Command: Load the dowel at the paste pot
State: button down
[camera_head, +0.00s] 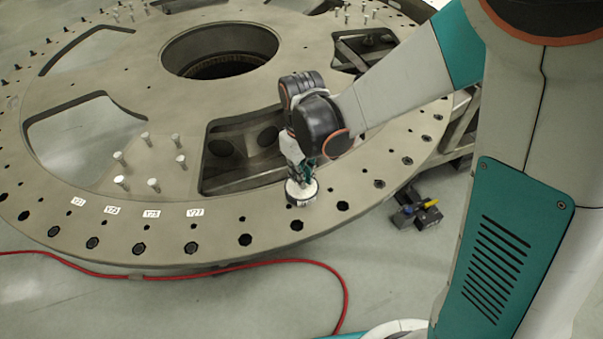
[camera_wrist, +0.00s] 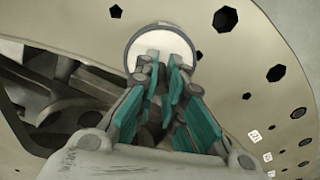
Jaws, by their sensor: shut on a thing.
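The paste pot (camera_head: 301,191) is a low round cup with a dark rim and white contents, standing on the turret plate's front rim. In the wrist view the pot (camera_wrist: 172,38) lies just beyond my fingertips. My gripper (camera_head: 305,172) points down over the pot. In the wrist view its teal fingers (camera_wrist: 164,68) are close together over the white surface. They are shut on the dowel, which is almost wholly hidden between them. I cannot tell whether the dowel's tip touches the paste.
The turret plate (camera_head: 100,205) has many dark holes and large cutouts. Several pale pegs (camera_head: 120,157) stand upright left of my gripper. White labels (camera_head: 152,213) lie along the rim. A red cable (camera_head: 320,263) and a black device (camera_head: 415,212) are on the floor.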

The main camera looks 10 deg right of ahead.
jog(key=shift+s+f+b, duration=0.1)
jog(key=shift+f+b, duration=0.45)
dwell(1.6)
jog(key=shift+r+p, duration=2.55)
jog(key=shift+r, duration=1.05)
